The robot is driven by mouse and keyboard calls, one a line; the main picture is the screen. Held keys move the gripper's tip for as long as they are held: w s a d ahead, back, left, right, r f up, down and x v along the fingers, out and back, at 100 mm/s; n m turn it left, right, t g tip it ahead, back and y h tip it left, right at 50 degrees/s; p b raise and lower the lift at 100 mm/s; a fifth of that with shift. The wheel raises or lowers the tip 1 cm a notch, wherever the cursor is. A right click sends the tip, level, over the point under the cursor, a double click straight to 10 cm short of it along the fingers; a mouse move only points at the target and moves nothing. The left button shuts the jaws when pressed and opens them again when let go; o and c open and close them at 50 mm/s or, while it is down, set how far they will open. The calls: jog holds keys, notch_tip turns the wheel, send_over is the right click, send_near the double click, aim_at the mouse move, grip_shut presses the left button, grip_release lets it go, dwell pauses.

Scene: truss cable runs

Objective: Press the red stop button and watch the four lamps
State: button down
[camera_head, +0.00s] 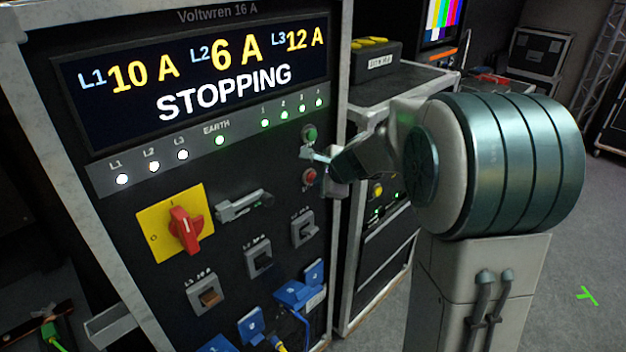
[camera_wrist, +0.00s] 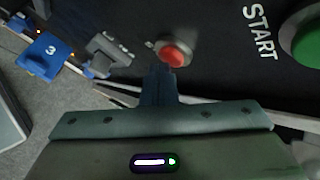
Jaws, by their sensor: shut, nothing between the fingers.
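The red stop button (camera_head: 309,176) is on the black panel, below the green start button (camera_head: 309,133). It also shows at the top middle of the wrist view (camera_wrist: 175,53). My gripper (camera_head: 320,158) is shut and empty, its tip close to the red button. In the wrist view, the shut fingers (camera_wrist: 158,85) point at the button's lower edge; I cannot tell whether they touch it. The row of numbered lamps (camera_head: 284,115) all glow green. The display (camera_head: 205,80) reads STOPPING, with L1 10 A, L2 6 A and L3 12 A.
White L1, L2 and L3 lamps (camera_head: 152,166) and a green EARTH lamp (camera_head: 219,140) are lit. Below are a red rotary switch (camera_head: 186,230) on yellow, breakers (camera_head: 259,257) and blue sockets (camera_head: 300,285). A second rack (camera_head: 400,80) stands behind my arm.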

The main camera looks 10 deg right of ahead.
jog(key=shift+s+d+b, duration=0.3)
jog(key=shift+s+d, duration=0.1)
jog(key=shift+s, duration=0.25)
jog(key=s+d+b, duration=0.1)
jog(key=s, duration=0.1)
jog(key=s+d, duration=0.2)
jog(key=shift+b, duration=0.4)
dwell(0.5)
jog(key=s+f+n+g+h, duration=0.1)
jog(key=s+n+g, duration=0.1)
jog(key=s+n, duration=0.7)
jog(key=s+a+f+n+g+h, duration=0.1)
jog(key=s+n+g+h, duration=0.1)
jog(key=s+n, duration=0.7)
jog(key=s+g, duration=0.1)
jog(key=s, duration=0.7)
jog(key=shift+f+n+h, duration=0.3)
jog(key=shift+f+n, duration=0.1)
jog(key=c, duration=2.1)
grip_release()
jog(key=shift+a, duration=0.1)
jog(key=shift+c, duration=0.2)
